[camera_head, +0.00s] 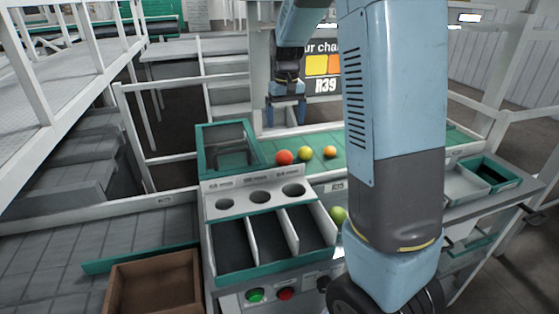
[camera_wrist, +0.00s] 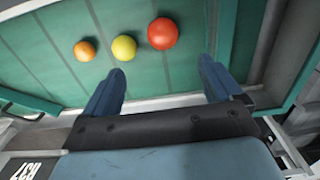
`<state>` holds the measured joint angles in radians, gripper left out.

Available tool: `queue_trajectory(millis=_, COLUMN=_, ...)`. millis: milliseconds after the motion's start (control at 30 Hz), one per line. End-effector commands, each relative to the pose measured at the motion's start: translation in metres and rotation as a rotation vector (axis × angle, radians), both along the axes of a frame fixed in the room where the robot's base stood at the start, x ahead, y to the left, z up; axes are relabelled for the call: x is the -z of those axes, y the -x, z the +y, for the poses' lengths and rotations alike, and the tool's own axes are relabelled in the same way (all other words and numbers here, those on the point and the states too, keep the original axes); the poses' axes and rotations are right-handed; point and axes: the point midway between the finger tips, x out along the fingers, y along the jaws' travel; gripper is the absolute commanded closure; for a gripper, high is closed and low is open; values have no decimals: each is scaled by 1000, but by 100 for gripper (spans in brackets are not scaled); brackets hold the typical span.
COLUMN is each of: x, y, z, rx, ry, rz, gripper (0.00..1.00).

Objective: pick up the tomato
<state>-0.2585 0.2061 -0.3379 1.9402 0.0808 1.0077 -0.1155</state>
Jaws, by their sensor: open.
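A red tomato (camera_head: 285,157) lies on the green belt, with a yellow-green tomato (camera_head: 305,153) and an orange tomato (camera_head: 330,152) in a row to its right. In the wrist view the red tomato (camera_wrist: 163,33) is nearest the space ahead of the fingers, with the yellow one (camera_wrist: 123,47) and the smaller orange one (camera_wrist: 85,50) to its left. A green tomato (camera_head: 339,214) sits lower, partly hidden by my arm. My gripper (camera_head: 287,119) is open and empty above the belt; its fingers (camera_wrist: 165,84) touch no tomato.
A sorting panel (camera_head: 211,207) with round holes stands before the belt, above a divided bin (camera_head: 265,269). A green-framed box (camera_head: 199,150) is left of the belt. A brown crate (camera_head: 110,292) is front left; grey and green trays (camera_head: 447,184) are right.

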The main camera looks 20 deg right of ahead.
Motion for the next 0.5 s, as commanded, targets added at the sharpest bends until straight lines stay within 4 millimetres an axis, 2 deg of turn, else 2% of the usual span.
queue_trajectory(millis=300, x=52, y=1, z=1, rx=-1, ry=1, rz=4, gripper=8)
queue_trajectory(millis=500, x=76, y=1, z=1, rx=-2, ry=1, rz=2, gripper=8)
